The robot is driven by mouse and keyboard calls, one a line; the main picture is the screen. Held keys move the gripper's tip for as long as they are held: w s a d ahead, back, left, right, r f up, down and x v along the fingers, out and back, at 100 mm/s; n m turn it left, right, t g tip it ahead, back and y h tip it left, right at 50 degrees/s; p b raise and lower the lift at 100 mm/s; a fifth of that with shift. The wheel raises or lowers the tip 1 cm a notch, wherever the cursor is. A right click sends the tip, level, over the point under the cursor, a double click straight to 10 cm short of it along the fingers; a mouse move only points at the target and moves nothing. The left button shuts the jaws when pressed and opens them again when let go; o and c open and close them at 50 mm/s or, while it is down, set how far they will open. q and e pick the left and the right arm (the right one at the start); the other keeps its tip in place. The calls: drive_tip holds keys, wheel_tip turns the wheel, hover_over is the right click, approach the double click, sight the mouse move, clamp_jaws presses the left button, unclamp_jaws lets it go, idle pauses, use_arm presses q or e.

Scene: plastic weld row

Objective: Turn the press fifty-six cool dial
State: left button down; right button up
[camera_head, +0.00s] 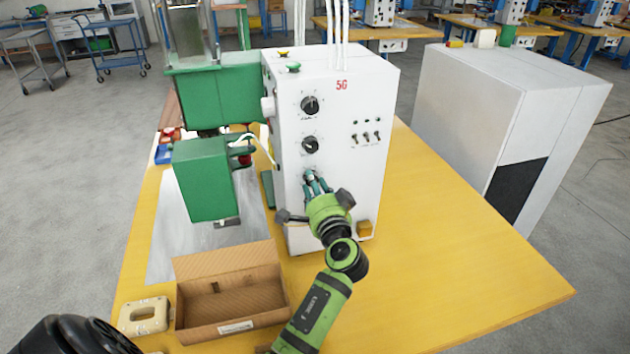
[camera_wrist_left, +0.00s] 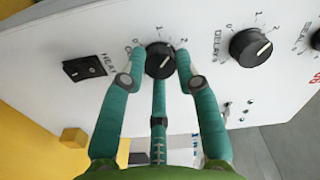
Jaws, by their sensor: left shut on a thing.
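The press control box (camera_head: 372,90) is a white cabinet with a red 56 on its front. Its lowest dial, the cool dial (camera_wrist_left: 160,60), is a black round knob with a white pointer line. In the wrist view the pointer slants up and right, toward the part of the scale between 1 and 2. My left gripper (camera_head: 311,178) is at this dial, with teal fingers shut around the knob. The wrist view also shows the left gripper (camera_wrist_left: 160,75) with fingers on both sides of the knob. My right gripper is not in view.
Above are the delay dial (camera_head: 310,145) and another dial (camera_head: 310,105), with toggle switches (camera_head: 366,138) beside them. A heat switch (camera_wrist_left: 85,68) is near the cool dial. A cardboard box (camera_head: 190,312) stands on the yellow table (camera_head: 450,270). The table's right side is clear.

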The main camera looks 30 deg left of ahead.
use_arm(q)
drive_tip(key=m, duration=0.1)
drive_tip(key=m+p, duration=0.1)
drive_tip(key=m, duration=0.1)
drive_tip(key=m+p, duration=0.1)
drive_tip(key=shift+s+a+f+m, duration=0.1)
drive_tip(key=shift+f+m, duration=0.15)
drive_tip(key=shift+m, duration=0.05)
idle(0.5)
drive_tip(key=c, duration=1.1)
unclamp_jaws()
drive_tip(key=shift+c, duration=0.2)
drive_tip(key=shift+o, duration=1.1)
drive_tip(key=shift+a+r, duration=0.1)
drive_tip(key=shift+r, duration=0.05)
drive_tip(key=v, duration=1.2)
